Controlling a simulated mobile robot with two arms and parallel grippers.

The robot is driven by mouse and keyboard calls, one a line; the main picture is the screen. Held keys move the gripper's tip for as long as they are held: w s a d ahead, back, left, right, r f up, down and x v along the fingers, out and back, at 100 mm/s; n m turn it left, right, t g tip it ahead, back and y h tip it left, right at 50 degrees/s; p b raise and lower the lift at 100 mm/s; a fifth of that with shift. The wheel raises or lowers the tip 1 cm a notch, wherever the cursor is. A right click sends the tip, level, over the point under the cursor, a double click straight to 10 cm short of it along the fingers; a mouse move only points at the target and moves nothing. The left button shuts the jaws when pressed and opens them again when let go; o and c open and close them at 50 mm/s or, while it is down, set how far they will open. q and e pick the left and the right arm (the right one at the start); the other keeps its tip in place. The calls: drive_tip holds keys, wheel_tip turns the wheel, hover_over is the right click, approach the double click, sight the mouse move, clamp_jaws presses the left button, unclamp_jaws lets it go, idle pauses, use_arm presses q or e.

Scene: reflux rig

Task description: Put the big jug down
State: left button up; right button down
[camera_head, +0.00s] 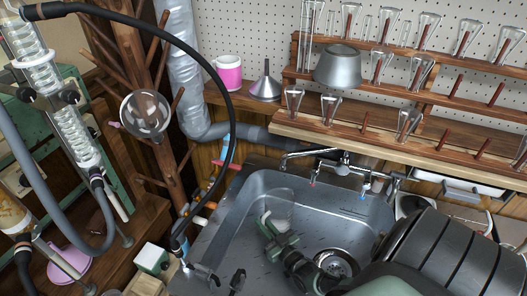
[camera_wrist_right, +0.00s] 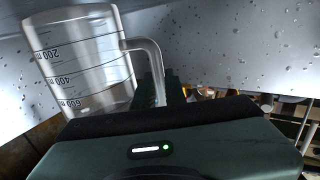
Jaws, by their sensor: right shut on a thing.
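The big jug is clear glass with a handle and graduation marks; it shows large at the left of the right wrist view (camera_wrist_right: 85,58). In the head view it is a faint see-through shape (camera_head: 279,207) over the left part of the sink (camera_head: 235,222). My right gripper (camera_head: 277,240) is shut on the jug's handle (camera_wrist_right: 157,72). Whether the jug touches the sink floor I cannot tell. My left gripper is not in view.
The sink's drain (camera_head: 337,263) lies right of my gripper, and the tap (camera_head: 343,170) stands at its back edge. Wooden shelves (camera_head: 400,150) with glass flasks are behind. A black hose (camera_head: 232,110) arches left of the sink.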

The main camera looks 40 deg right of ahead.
drive_tip(key=shift+f, duration=0.15)
drive_tip(key=c, duration=1.5)
unclamp_jaws()
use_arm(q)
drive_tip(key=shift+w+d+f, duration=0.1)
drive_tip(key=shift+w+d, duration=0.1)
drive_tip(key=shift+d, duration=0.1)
use_arm(e)
drive_tip(key=shift+o, duration=0.2)
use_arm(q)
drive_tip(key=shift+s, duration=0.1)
use_arm(e)
drive_tip(key=shift+r, duration=0.3)
drive_tip(key=s, duration=0.4)
drive_tip(key=s+a, duration=0.1)
drive_tip(key=s, duration=0.7)
drive_tip(key=shift+a+f, duration=0.1)
drive_tip(key=shift+a, duration=0.05)
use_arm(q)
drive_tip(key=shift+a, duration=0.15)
